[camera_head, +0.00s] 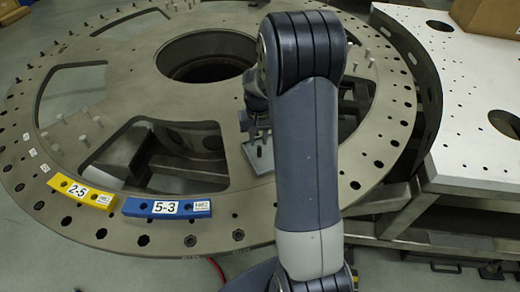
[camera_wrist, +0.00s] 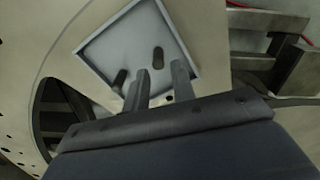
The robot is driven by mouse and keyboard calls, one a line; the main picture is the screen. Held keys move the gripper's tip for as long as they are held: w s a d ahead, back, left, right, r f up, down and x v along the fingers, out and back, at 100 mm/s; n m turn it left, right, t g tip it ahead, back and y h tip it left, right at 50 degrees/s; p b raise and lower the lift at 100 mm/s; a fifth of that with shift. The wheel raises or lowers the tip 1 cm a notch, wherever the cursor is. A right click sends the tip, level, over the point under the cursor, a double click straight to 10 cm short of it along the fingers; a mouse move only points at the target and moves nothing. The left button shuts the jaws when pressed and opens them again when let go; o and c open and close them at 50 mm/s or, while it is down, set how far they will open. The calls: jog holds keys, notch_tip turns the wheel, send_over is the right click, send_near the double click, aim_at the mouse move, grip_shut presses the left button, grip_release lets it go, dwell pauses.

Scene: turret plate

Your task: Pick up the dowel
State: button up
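In the wrist view, a square grey tray (camera_wrist: 108,48) with a light rim lies below my gripper (camera_wrist: 161,67). Two short dark shapes are on it: one (camera_wrist: 157,58) just beyond the gap between the fingertips, the other (camera_wrist: 120,78) left of the left finger. Either may be the dowel; I cannot tell whether they are pegs or slots. My gripper's two fingers are apart, with nothing visible between them. In the head view, the tray (camera_head: 265,166) sits on the turret plate (camera_head: 330,200), and my gripper is mostly hidden beside my arm.
The round turret plate has large cutouts and a dark central hole (camera_head: 208,62). A yellow block (camera_head: 82,193) marked 2-5 and a blue block (camera_head: 166,207) marked 5-3 lie at its front. Upright bolts (camera_head: 84,112) stand at left. A white perforated table (camera_head: 465,110) is at right.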

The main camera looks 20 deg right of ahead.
aim_at(259, 156)
jog(key=shift+d+f+p, duration=0.15)
jog(key=shift+f+p, duration=0.65)
jog(key=shift+f, duration=1.85)
jog(key=shift+c, duration=0.2)
grip_shut()
